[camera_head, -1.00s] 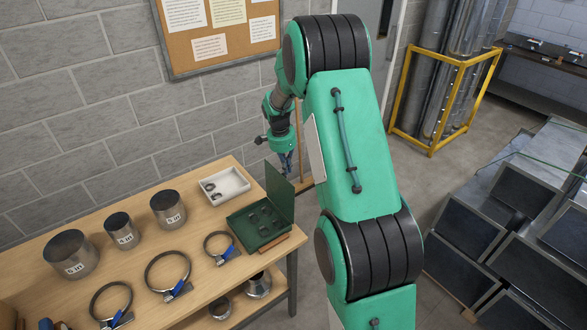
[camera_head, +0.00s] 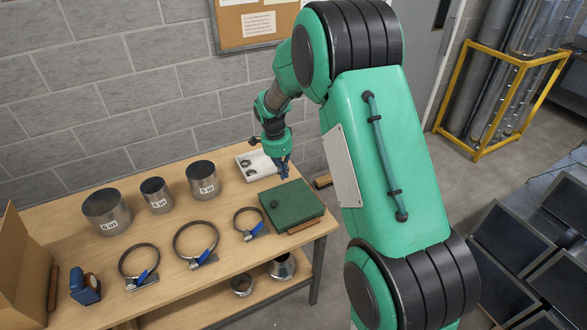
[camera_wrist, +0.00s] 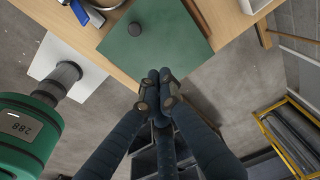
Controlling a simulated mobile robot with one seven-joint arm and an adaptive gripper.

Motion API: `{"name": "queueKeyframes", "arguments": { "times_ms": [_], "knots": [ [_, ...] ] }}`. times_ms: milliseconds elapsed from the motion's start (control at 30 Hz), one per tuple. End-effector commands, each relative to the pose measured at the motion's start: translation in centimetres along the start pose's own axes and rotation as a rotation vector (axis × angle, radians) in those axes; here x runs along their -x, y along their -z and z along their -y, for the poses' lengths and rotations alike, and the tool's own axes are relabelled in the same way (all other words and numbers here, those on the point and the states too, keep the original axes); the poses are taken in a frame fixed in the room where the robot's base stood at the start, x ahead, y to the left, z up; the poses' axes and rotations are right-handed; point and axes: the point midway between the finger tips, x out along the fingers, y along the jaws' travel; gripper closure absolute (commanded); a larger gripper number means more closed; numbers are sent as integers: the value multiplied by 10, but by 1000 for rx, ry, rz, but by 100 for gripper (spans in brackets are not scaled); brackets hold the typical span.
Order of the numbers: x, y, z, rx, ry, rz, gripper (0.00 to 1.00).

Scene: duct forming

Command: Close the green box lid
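The green box (camera_head: 300,214) stands at the right end of the wooden table. Its green lid (camera_head: 298,198) lies flat over the box, and the inside is hidden. A dark round knob shows on top of the lid, and the lid also fills the upper middle of the wrist view (camera_wrist: 165,50). My gripper (camera_head: 284,177) is just behind and above the lid's far edge. In the wrist view its dark blue fingers (camera_wrist: 160,84) are together at the tips with nothing between them. I cannot tell whether they touch the lid.
A white tray (camera_head: 244,172) with small parts sits behind the box. Labelled metal cylinders (camera_head: 202,180) and ring clamps (camera_head: 195,240) with blue handles stand left of it. A cardboard box (camera_head: 28,275) is at the far left. A cork board hangs on the wall.

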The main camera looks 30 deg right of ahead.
Motion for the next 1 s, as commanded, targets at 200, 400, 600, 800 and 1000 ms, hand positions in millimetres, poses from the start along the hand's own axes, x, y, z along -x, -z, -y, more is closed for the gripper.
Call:
{"name": "queueKeyframes", "arguments": {
  "times_ms": [200, 400, 600, 800, 1000],
  "knots": [
    [-14, -20, 0, 4, 0, -16, 100],
    [-26, -35, 1, 4, 0, -105, 100],
    [-43, -52, 1, 5, -1, -206, 100],
    [-61, -67, 1, 5, -2, -312, 100],
    [-80, -80, 0, 5, -3, -417, 100]
  ]
}}
